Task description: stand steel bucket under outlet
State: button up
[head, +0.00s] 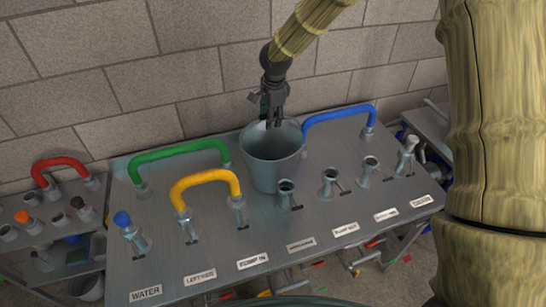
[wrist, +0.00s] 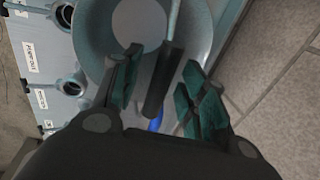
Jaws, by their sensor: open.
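The steel bucket (head: 272,172) stands upright on the steel panel top (head: 330,222), behind a row of short pipe stubs. In the wrist view its round mouth (wrist: 138,22) shows near the top. My gripper (head: 274,122) is above the bucket, pointing down. In the wrist view my gripper (wrist: 160,88) is open, with a dark bar (wrist: 164,75), seemingly the bucket's handle grip, in the gap between its fingers. The fingers are not closed on it. I cannot tell which opening is the outlet.
Green (head: 180,152), yellow (head: 205,180) and blue (head: 338,112) hoses arch over the panel close to the bucket. Labelled stubs, including WATER (head: 145,293), line the front. A red hose (head: 62,165) is on a left bench. A block wall (head: 150,70) stands behind.

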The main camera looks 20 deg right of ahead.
grip_shut()
jog(key=shift+w+r, duration=0.1)
jog(key=shift+r, duration=0.1)
dwell(0.4)
